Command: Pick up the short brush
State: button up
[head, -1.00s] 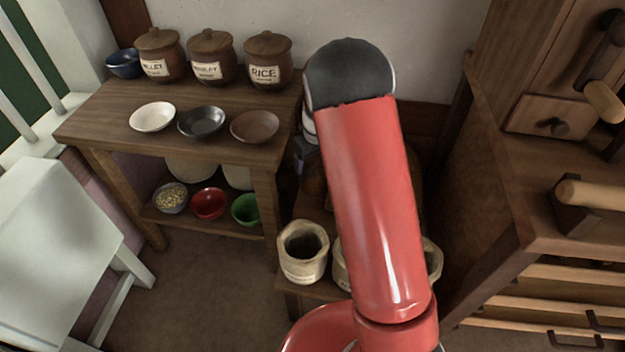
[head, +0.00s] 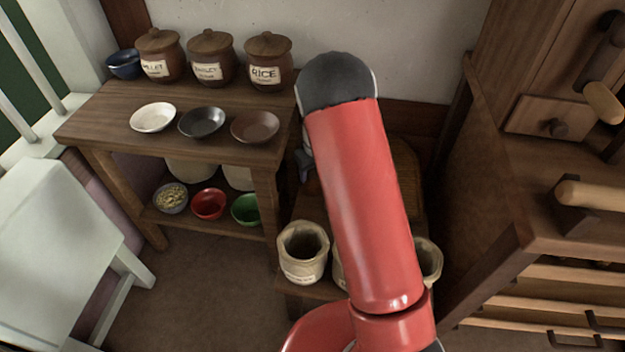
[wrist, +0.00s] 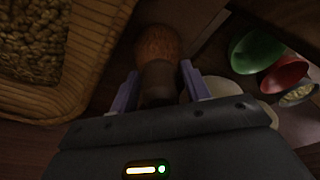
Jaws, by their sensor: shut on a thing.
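The short brush (wrist: 157,45) shows in the wrist view, with a rounded head of reddish-brown bristles and a dark brown body. My gripper (wrist: 160,82) has its two pale purple fingers on either side of the brush's dark body and is shut on it. The bristle end points away from the wrist. In the head view my red arm hides the brush and most of my gripper; only a small purple part shows left of the arm.
A wicker basket (wrist: 78,75) of brown lumps lies close left of the brush in the wrist view. In the head view, a wooden shelf table (head: 110,112) with lidded jars and bowls stands left. Cloth sacks (head: 303,262) stand below my arm. A wooden cabinet (head: 480,190) is at right.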

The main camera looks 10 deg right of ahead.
jog(key=shift+c, duration=1)
jog(key=shift+r, duration=0.1)
jog(key=shift+d+r, duration=0.1)
jog(key=shift+r, duration=0.6)
jog(key=shift+s+d+f+t+y+b, duration=0.15)
jog(key=shift+s+d+t+y+b, duration=0.1)
jog(key=shift+d+t+y+b, duration=0.4)
jog(key=shift+s+d+f+t+y+b, duration=0.15)
jog(key=shift+s+d+y+b, duration=0.2)
jog(key=shift+y+b, duration=0.55)
notch_tip(320, 180, up, 6)
jog(key=d, duration=0.1)
jog(key=s+d+r+g+h, duration=0.1)
jog(key=s+d, duration=0.4)
jog(key=d, duration=0.4)
jog(key=s+d+r+h, duration=0.1)
jog(key=s+d, duration=0.3)
jog(key=d, duration=0.6)
jog(key=shift+s+d+g+h+b, duration=0.15)
jog(key=shift+s+g+h+b, duration=0.25)
jog(key=shift+h, duration=0.15)
